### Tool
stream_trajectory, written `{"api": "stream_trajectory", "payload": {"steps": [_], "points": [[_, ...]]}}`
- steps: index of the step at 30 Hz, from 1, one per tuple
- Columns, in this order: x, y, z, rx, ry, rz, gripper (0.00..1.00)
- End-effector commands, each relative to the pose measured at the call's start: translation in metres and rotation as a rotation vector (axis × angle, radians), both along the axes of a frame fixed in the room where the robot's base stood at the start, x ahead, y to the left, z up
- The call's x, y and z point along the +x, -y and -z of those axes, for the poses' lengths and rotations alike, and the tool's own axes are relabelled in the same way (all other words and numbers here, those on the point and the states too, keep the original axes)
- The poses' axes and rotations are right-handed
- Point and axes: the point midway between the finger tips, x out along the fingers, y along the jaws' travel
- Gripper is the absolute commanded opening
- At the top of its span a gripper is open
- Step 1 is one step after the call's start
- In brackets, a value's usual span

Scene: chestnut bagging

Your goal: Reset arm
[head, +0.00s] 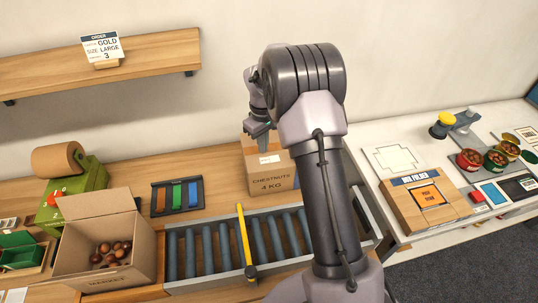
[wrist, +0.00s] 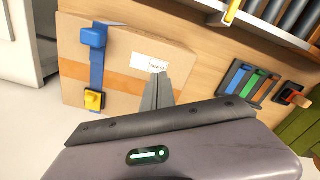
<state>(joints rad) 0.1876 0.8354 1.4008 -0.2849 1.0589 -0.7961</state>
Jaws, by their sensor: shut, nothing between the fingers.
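My arm rises through the middle of the head view, bent at the elbow. I cannot tell whether the fingertips touch the box.
A roller conveyor (head: 175,255) with a yellow bar (head: 244,240) runs along the front. An open box of chestnuts (head: 85,262) stands at left. A rack with coloured strips (head: 177,196) is behind the rollers. A box folder (head: 425,202) and bowls are on the right counter (head: 400,140).

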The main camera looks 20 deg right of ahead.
Motion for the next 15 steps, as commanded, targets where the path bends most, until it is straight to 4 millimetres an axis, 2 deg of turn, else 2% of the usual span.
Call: {"api": "stream_trajectory", "payload": {"steps": [1,6,15], "points": [[0.000,0.000,-0.009,0.000,0.000,0.000,0.00],[0.000,0.000,-0.023,0.000,0.000,0.000,0.00],[0.000,0.000,-0.022,0.000,0.000,0.000,0.00]]}}
